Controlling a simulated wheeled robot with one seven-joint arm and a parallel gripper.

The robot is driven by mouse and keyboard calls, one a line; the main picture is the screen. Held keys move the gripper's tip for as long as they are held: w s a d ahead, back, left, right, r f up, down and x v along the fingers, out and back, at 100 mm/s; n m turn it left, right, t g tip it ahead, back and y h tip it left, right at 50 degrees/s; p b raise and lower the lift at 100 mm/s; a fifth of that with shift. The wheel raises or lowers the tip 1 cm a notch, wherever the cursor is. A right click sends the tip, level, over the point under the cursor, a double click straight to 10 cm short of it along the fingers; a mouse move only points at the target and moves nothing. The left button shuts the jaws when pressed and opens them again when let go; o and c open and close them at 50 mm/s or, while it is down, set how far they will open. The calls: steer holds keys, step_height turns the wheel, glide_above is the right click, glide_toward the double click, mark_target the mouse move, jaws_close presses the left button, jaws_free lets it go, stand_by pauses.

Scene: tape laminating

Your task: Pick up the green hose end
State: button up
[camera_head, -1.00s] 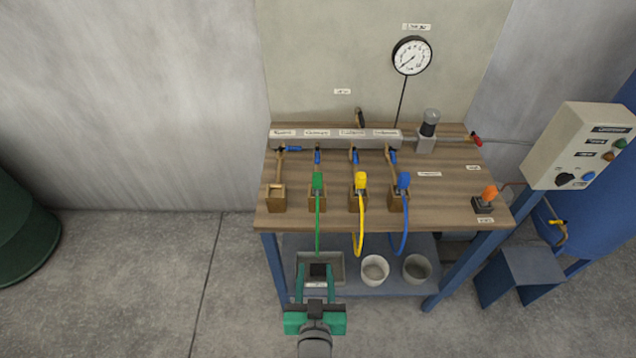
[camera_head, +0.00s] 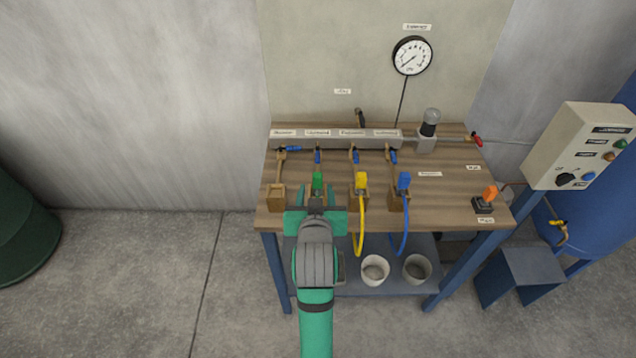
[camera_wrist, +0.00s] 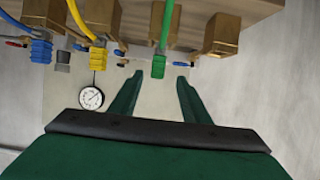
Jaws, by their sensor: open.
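The green hose end (camera_head: 317,181) stands at a wooden block near the bench's front edge, left of the yellow one. My gripper (camera_head: 317,205) is in front of it in the head view and hides its lower part and the green hose. In the wrist view the green hose end (camera_wrist: 158,67) appears between the two open fingertips of my gripper (camera_wrist: 159,77), with a gap on each side. The fingers do not appear to touch it. The green hose (camera_wrist: 166,22) runs to the top of that view.
The yellow hose end (camera_head: 361,180) and blue hose end (camera_head: 403,181) stand to the right on the bench (camera_head: 445,200). An empty wooden block (camera_head: 276,198) is to the left. A manifold (camera_head: 340,139) lies behind. Two buckets (camera_head: 375,270) (camera_head: 417,269) sit on the lower shelf.

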mark_target(318, 185)
steer(key=x, duration=0.3)
steer(key=w+f, duration=0.2)
steer(key=w, duration=0.1)
steer(key=shift+w+d+f, duration=0.2)
steer(key=shift+w+f, duration=0.05)
steer(key=shift+f, duration=0.15)
steer(key=shift+w+f, duration=0.2)
steer(key=shift+w, duration=0.3)
jaws_close()
